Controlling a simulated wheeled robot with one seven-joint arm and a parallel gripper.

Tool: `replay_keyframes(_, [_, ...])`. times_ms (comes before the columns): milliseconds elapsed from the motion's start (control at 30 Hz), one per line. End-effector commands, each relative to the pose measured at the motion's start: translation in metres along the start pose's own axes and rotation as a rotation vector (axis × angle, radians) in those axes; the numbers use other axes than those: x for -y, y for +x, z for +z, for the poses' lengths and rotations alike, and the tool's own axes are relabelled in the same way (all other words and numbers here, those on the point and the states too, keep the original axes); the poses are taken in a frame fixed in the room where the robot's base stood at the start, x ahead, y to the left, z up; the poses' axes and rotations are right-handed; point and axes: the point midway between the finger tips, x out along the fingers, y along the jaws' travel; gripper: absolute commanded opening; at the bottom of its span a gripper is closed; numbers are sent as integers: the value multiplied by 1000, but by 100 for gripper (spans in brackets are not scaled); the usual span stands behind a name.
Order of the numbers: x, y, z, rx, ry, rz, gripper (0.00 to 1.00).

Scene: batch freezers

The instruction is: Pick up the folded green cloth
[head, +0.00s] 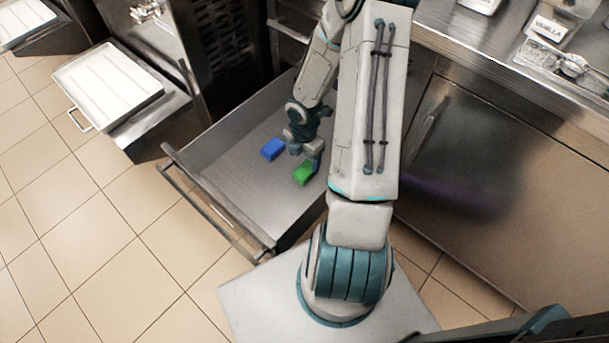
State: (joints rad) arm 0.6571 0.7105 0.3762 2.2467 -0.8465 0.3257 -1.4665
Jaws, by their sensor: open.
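The folded green cloth (304,173) is a small bright green block lying on the floor of the open drawer (232,192). My gripper (305,155) is in the drawer, pointing down, close to the far side of the green cloth. Its jaws are open, and it looks empty. I cannot tell whether a finger touches the cloth. Part of the gripper and the drawer's right side are hidden by my arm.
A blue folded piece (272,149) lies just left of my gripper. The drawer's walls and front handle (215,205) surround the area. A white tray (108,84) stands at the left. A steel counter (480,55) is at the right. The drawer's front left floor is clear.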

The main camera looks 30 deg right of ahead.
Motion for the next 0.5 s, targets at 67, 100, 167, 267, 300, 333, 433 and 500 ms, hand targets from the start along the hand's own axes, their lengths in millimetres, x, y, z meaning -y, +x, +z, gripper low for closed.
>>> replay_keyframes(67, [0,4,0,0,-1,0,73])
replay_keyframes(100, [0,5,0,0,-1,0,73])
replay_keyframes(167, [1,9,0,0,-1,0,73])
replay_keyframes(267, [2,22,-1,-1,0,-1,73])
replay_keyframes(300, [3,27,-1,-1,1,-1,73])
replay_keyframes(333, [4,32,-1,-1,1,-2,73])
replay_keyframes(433, [4,46,-2,-1,-1,-1,73])
replay_keyframes(500, [4,53,-2,-1,0,-1,73])
